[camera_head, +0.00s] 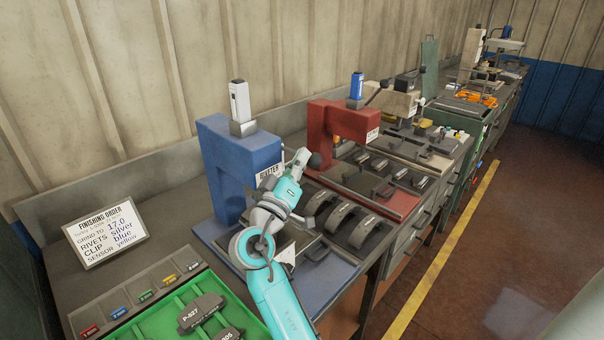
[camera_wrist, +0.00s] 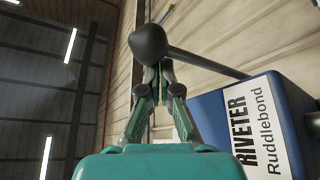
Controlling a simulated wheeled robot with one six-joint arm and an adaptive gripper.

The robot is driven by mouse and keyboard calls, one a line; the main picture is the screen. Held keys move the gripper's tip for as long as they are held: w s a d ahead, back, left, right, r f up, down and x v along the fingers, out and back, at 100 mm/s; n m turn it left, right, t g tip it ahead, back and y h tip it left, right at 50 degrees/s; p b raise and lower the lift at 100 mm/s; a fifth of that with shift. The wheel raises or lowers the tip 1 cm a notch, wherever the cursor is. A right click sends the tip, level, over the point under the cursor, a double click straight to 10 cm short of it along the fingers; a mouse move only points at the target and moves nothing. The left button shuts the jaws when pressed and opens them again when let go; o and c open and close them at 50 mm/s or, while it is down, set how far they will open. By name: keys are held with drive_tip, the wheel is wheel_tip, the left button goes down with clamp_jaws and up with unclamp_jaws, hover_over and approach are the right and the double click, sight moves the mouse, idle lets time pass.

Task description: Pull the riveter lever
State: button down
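The blue riveter (camera_head: 240,160) stands on the bench at the left. Its lever ends in a dark ball knob (camera_head: 315,160). In the wrist view the knob (camera_wrist: 148,43) is large at the top middle, and its rod (camera_wrist: 205,63) runs right and down towards the blue riveter housing (camera_wrist: 215,108). My gripper (camera_head: 303,155) is raised at the riveter's right side, right by the knob. In the wrist view my gripper (camera_wrist: 157,72) has its fingertips close together, just below the knob and rod, which partly cover them. I cannot tell whether they touch.
A red press (camera_head: 335,130) stands to the right. Curved brake shoes (camera_head: 350,222) lie on the bench in front of it. A green tray (camera_head: 165,325), labelled small bins (camera_head: 145,295) and an order card (camera_head: 105,233) are at the left. The floor at the right is clear.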

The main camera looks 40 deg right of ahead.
drive_tip(key=w+v, duration=0.1)
drive_tip(key=v, duration=0.8)
drive_tip(key=shift+a+f, duration=0.25)
drive_tip(key=shift+a, duration=0.3)
drive_tip(key=shift+w, duration=0.15)
